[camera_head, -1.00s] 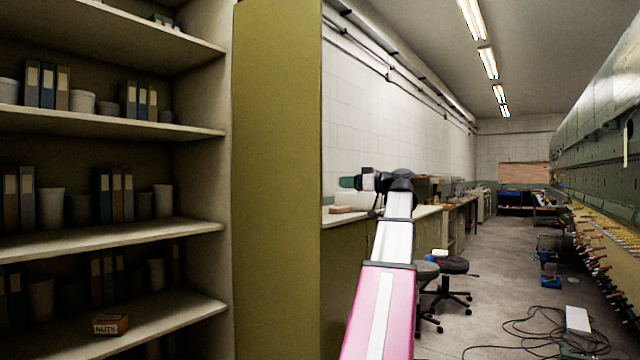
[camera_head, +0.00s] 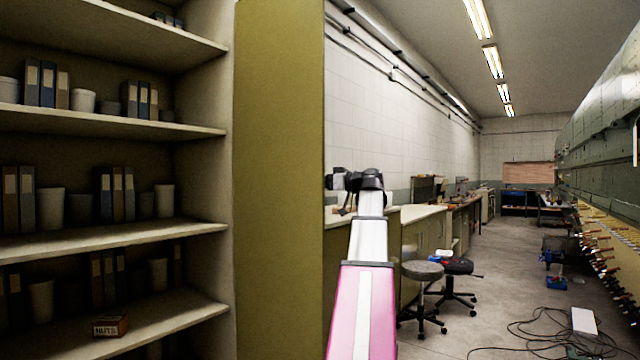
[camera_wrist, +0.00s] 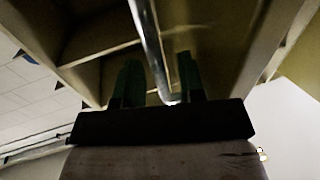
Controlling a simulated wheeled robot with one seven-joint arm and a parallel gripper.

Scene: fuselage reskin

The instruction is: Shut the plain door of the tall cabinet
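The tall cabinet (camera_head: 232,270) stands open at the left of the head view, its shelves showing. Its plain olive door (camera_head: 280,180) stands swung open at the cabinet's right side, with no handle visible on the face I see.
A box marked NUTS (camera_head: 110,326) lies on a low shelf among binders and pots. Beyond the door are a workbench (camera_head: 425,215) and two stools (camera_head: 422,270). Cables (camera_head: 535,335) lie on the floor at right, below the fuselage (camera_head: 600,125). The middle aisle floor is open.

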